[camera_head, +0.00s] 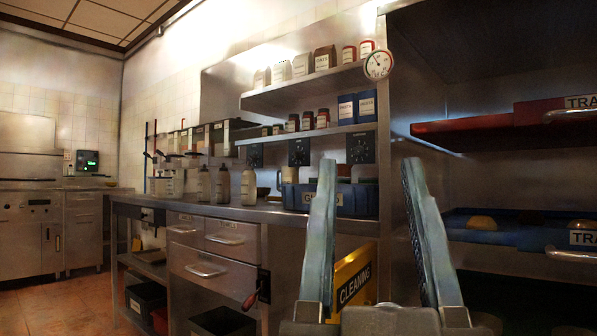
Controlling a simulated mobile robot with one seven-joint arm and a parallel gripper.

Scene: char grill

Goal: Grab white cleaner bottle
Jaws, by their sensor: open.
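My gripper (370,164) is in the lower middle of the head view, open, with its two fingers pointing up and well apart. Nothing is held between them. Several bottles stand upright on the steel counter to the left of my gripper. The rightmost, a pale whitish bottle (249,187) with a label, stands apart from two greyer bottles (213,186). Its label is too small to read, so I cannot tell whether it is the cleaner. A yellow item marked "CLEANING" (354,281) shows below the counter, partly hidden behind my left finger.
A blue crate (356,201) sits on the steel counter (178,209), partly behind my left finger. Shelves above hold jars and boxes. A rack at right has red (470,128) and blue trays (478,231). Drawers (214,266) front the counter. Open floor (60,305) lies left.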

